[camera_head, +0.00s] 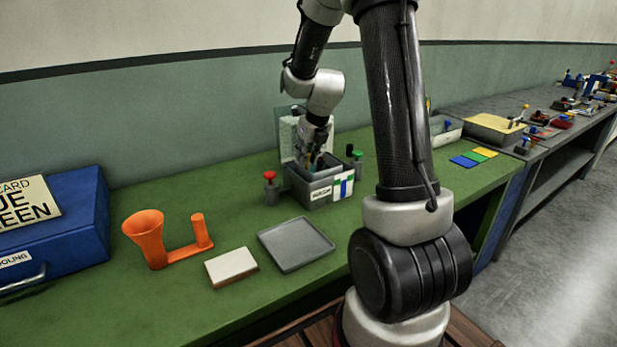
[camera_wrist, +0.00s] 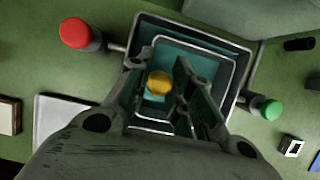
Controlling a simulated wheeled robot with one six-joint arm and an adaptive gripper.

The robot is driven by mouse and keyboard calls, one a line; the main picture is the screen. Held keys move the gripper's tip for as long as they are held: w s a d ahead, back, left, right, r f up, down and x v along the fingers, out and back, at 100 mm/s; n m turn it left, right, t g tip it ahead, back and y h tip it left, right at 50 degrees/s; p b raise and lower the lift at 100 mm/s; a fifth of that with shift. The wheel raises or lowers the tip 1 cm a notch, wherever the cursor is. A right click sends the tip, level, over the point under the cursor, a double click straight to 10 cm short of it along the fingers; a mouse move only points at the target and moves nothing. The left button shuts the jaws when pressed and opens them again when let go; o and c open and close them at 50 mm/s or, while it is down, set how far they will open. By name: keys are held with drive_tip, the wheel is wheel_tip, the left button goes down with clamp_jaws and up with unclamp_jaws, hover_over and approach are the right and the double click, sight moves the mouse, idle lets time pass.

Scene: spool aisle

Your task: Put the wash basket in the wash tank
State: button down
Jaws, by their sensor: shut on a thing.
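The wash tank (camera_head: 308,187) is a grey open box with labels on its front, standing on the green bench in the head view. Its dark rim also shows in the wrist view (camera_wrist: 197,27). My gripper (camera_head: 317,158) reaches down into the tank's mouth from above. In the wrist view my gripper (camera_wrist: 163,82) is shut around a yellow knob (camera_wrist: 159,83), which appears to be the wash basket's handle. The basket's pale rim (camera_wrist: 200,50) lies within the tank's outline, over a teal surface. My fingers hide part of it, and I cannot tell whether it touches the tank floor.
A red-knobbed post (camera_head: 270,187) stands left of the tank and a green-knobbed post (camera_head: 357,160) right. A grey tray (camera_head: 296,244), a white-topped block (camera_head: 231,266), an orange funnel piece (camera_head: 147,237) and a blue case (camera_head: 60,231) lie left. Coloured tiles (camera_head: 473,157) lie right.

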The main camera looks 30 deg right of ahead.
sight(307, 172)
drive_tip(key=shift+f, duration=2.9)
drive_tip(key=c, duration=1.6)
unclamp_jaws()
drive_tip(key=shift+f, duration=0.1)
drive_tip(key=shift+o, duration=0.2)
